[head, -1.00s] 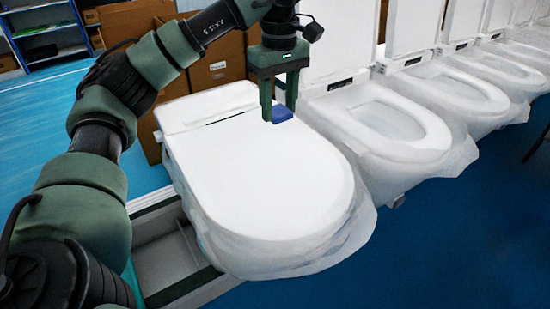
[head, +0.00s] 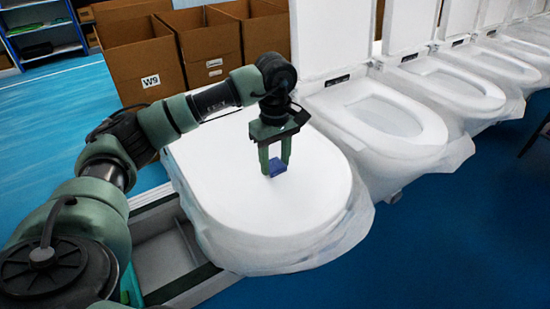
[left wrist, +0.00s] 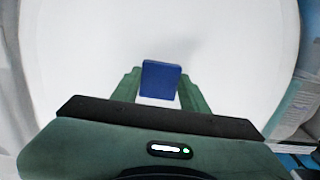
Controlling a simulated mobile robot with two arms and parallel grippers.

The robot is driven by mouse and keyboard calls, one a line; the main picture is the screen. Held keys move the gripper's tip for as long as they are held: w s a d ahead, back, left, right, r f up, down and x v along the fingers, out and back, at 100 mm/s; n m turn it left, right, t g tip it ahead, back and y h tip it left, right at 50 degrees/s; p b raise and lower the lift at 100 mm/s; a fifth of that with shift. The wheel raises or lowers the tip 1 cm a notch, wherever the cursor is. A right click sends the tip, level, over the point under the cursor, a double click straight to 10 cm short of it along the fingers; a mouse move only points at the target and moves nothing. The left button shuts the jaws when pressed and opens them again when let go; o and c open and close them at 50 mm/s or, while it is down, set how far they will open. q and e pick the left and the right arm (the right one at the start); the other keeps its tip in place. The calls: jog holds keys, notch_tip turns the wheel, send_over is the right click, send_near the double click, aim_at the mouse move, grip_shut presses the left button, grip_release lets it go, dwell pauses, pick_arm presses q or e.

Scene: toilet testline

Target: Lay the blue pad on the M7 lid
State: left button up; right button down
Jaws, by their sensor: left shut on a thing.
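The blue pad (head: 277,167) is between the fingertips of my left gripper (head: 275,160), which is shut on it. It also shows in the left wrist view (left wrist: 160,80), with the green fingers on either side. The white closed lid (head: 290,205) of the nearest toilet is under the pad. The pad is over the middle of the lid, and I cannot tell whether it touches the surface. No M7 label can be read on this toilet. My right gripper is not in view.
More white toilets with raised lids, such as the neighbouring one (head: 385,115), stand in a row to the right. Cardboard boxes (head: 140,58) stand behind. A grey bin (head: 165,262) is at the lower left of the nearest toilet. Blue floor is open at the lower right.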

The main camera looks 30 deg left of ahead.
aim_at(276, 166)
pick_arm(q)
jog(key=shift+s, duration=0.1)
jog(key=shift+f, duration=0.2)
jog(key=o, duration=1.3)
jog(key=shift+r, duration=0.1)
jog(key=shift+r, duration=0.1)
jog(key=shift+r, duration=0.2)
notch_tip(276, 166, up, 6)
jog(key=shift+r+b, duration=0.2)
jog(key=shift+b, duration=0.95)
notch_tip(276, 166, up, 5)
jog(key=shift+r+p, duration=0.15)
jog(key=shift+p, duration=0.2)
